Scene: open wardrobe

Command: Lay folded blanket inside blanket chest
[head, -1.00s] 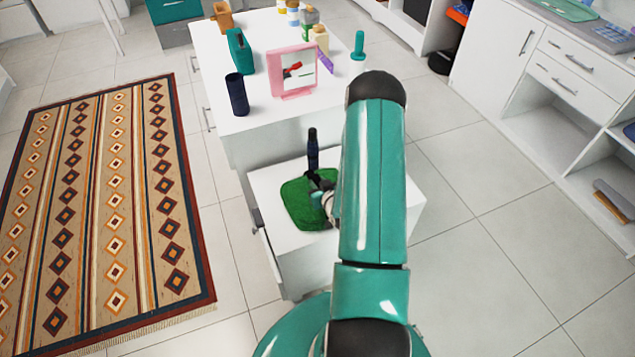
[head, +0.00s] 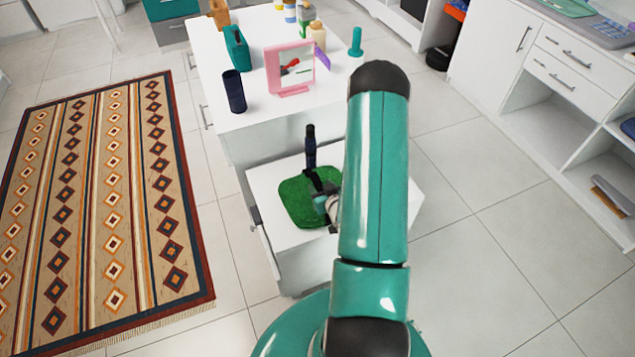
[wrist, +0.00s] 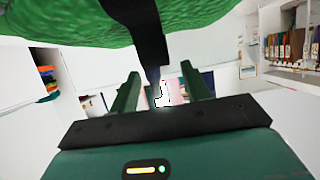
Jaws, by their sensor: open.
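In the head view my gripper (head: 328,203) is beside the green piece, partly hidden by my arm.
The white cabinet top (head: 265,115) holds a pink-framed mirror (head: 291,72), a dark cylinder (head: 234,91) and a teal container (head: 236,48). A patterned rug (head: 100,210) lies left. Tiled floor (head: 470,260) is clear at right.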

